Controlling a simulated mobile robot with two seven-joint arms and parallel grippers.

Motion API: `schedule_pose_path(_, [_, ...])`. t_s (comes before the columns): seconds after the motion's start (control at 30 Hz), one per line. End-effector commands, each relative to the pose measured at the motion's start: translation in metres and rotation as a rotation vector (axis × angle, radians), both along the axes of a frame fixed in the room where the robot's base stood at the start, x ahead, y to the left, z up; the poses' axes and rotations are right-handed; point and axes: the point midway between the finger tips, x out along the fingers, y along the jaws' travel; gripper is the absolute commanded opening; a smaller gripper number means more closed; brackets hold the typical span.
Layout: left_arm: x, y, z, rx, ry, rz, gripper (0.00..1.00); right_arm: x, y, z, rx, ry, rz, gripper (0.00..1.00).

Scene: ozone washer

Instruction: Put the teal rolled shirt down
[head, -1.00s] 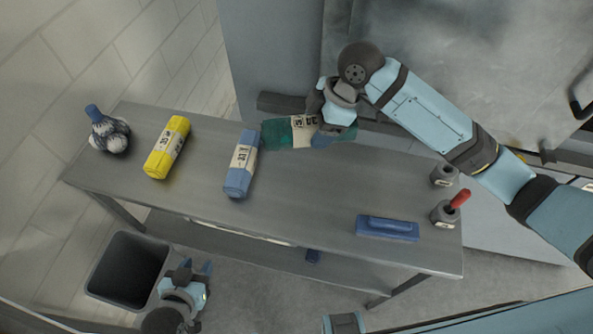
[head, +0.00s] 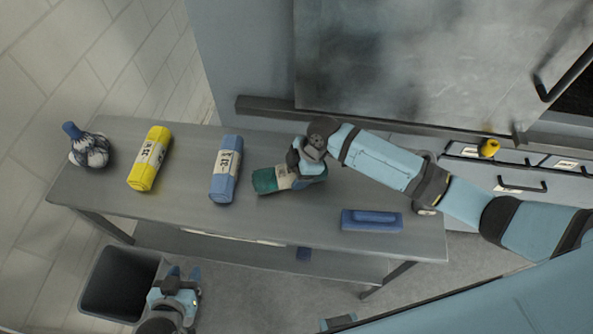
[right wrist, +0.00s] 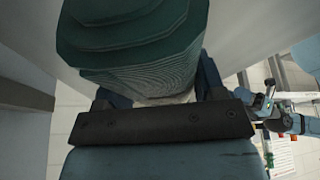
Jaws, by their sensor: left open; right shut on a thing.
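The teal rolled shirt (head: 265,181) has a pale label band and is in my right gripper (head: 302,172), over the middle of the grey table (head: 190,208). In the head view it lies to the right of the blue roll; I cannot tell whether it touches the tabletop. In the right wrist view the teal roll (right wrist: 130,40) fills the space between the fingers. My right gripper is shut on it, hiding its right part. My left gripper (head: 183,273) is open and empty, low in front of the table near the bin.
A blue roll (head: 225,170) and a yellow roll (head: 150,160) lie to the left, with a blue-and-white bundle (head: 88,148) at the far left. A blue brush-like block (head: 371,220) lies at the right. A dark bin (head: 118,283) stands on the floor. Bare tabletop shows before the rolls.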

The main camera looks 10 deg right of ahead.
Motion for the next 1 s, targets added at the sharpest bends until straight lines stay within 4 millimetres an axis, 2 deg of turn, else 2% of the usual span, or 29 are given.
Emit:
schedule_pose_path(0.4, [0.000, 0.000, 0.000, -0.001, -0.001, 0.001, 0.43, 0.000, 0.000, -0.009, 0.001, -0.001, 0.001, 0.34])
schedule_pose_path(0.43, [0.000, 0.000, 0.000, -0.001, -0.001, 0.001, 0.43, 0.000, 0.000, -0.009, 0.001, -0.001, 0.001, 0.68])
schedule_pose_path(0.5, [0.000, 0.000, 0.000, -0.002, -0.001, 0.000, 0.43, 0.000, 0.000, -0.008, 0.001, -0.001, 0.001, 0.84])
schedule_pose_path(0.53, [0.000, -0.001, 0.000, -0.002, -0.001, 0.000, 0.43, 0.000, 0.000, -0.008, 0.001, -0.001, 0.001, 0.89])
schedule_pose_path(0.8, [0.000, -0.001, 0.001, -0.002, -0.001, 0.000, 0.43, 0.000, 0.000, -0.007, 0.001, -0.001, 0.001, 0.89])
schedule_pose_path(1.0, [0.000, -0.001, -0.001, -0.002, -0.002, 0.000, 0.43, 0.001, -0.008, 0.011, 0.001, -0.004, -0.001, 0.89])
